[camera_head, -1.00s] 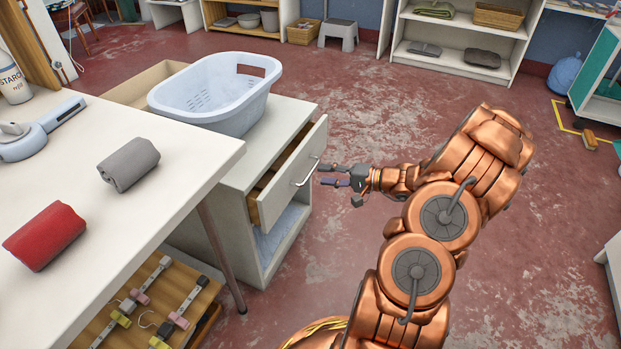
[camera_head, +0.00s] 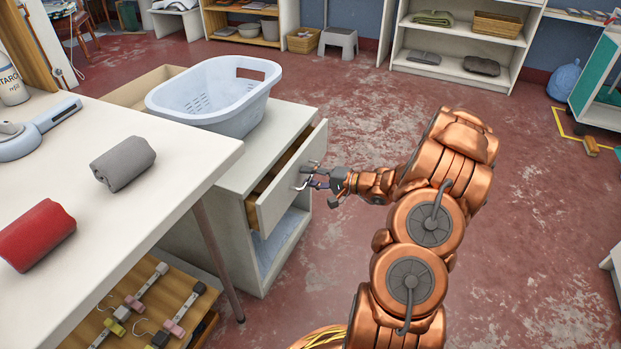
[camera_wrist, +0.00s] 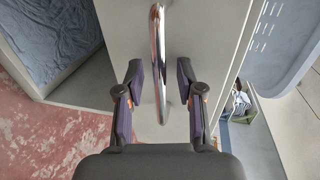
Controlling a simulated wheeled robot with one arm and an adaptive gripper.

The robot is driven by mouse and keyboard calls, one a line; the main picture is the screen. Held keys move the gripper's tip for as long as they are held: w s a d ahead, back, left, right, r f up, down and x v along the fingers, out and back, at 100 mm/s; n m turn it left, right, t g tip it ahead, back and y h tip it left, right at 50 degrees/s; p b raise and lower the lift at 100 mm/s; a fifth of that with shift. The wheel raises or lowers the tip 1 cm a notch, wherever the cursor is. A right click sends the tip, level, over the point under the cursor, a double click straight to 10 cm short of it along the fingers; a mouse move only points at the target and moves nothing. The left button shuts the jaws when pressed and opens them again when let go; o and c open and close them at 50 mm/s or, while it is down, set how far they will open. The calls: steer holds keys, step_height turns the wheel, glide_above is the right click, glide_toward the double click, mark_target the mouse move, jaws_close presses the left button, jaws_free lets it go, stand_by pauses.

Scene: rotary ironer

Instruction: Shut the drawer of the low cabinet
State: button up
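The low cabinet (camera_head: 262,160) is white and stands right of the worktable. Its top drawer (camera_head: 290,186) is partly pulled out, with a gap showing behind its front panel. The drawer's curved metal handle (camera_wrist: 158,60) shows in the wrist view between my two fingers. My gripper (camera_head: 318,177) is at the drawer front in the head view. In the wrist view my gripper (camera_wrist: 160,85) is open, one finger on each side of the handle, with clear space on both sides. Beneath the drawer, the cabinet's open lower bay (camera_wrist: 45,35) holds blue cloth.
A pale blue laundry basket (camera_head: 215,95) sits on the cabinet top. The white worktable (camera_head: 150,200) with grey (camera_head: 123,164) and red (camera_head: 37,235) rolled cloths stands left.

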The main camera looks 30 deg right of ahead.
jaws_close()
stand_by(0.7)
